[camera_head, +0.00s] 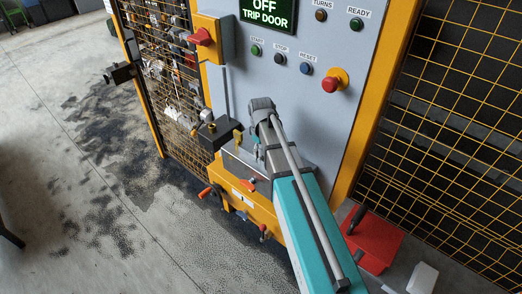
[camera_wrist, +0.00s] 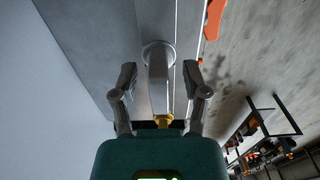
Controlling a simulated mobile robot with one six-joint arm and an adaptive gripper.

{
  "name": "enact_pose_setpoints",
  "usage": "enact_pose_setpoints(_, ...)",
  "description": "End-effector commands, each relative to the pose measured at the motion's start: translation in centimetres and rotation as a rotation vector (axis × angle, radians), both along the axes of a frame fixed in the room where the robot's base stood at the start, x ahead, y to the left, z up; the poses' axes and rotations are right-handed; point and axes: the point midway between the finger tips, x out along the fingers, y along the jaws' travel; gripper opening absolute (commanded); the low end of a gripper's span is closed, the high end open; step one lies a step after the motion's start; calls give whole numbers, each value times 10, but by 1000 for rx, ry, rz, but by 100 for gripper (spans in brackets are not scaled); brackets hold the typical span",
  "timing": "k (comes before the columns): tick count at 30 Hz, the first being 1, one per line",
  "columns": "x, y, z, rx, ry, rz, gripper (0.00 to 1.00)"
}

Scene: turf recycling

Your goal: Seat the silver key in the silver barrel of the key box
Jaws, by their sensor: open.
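My gripper (camera_wrist: 160,78) is open in the wrist view, with its two dark fingers apart. A pale silver round piece with a stem (camera_wrist: 158,58) shows between and beyond the fingers, apart from both. I cannot tell whether it is the silver key or a barrel. A small brass-yellow piece (camera_wrist: 163,121) shows near the gripper's base.
The grey control panel (camera_head: 285,97) with buttons and a red stop button (camera_head: 330,84) stands beyond my arm. An orange-yellow ledge (camera_head: 240,192) holds small coloured items. Mesh fences flank the panel. A red box (camera_head: 374,240) stands at lower right. Floor is open at left.

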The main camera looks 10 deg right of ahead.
Motion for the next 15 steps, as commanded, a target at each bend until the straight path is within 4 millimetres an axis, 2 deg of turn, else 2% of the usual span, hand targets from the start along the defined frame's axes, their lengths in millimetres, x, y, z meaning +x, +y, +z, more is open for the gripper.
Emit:
enact_pose_setpoints(8,0,0,13,0,0,0,59)
enact_pose_setpoints(15,0,0,33,0,0,0,59)
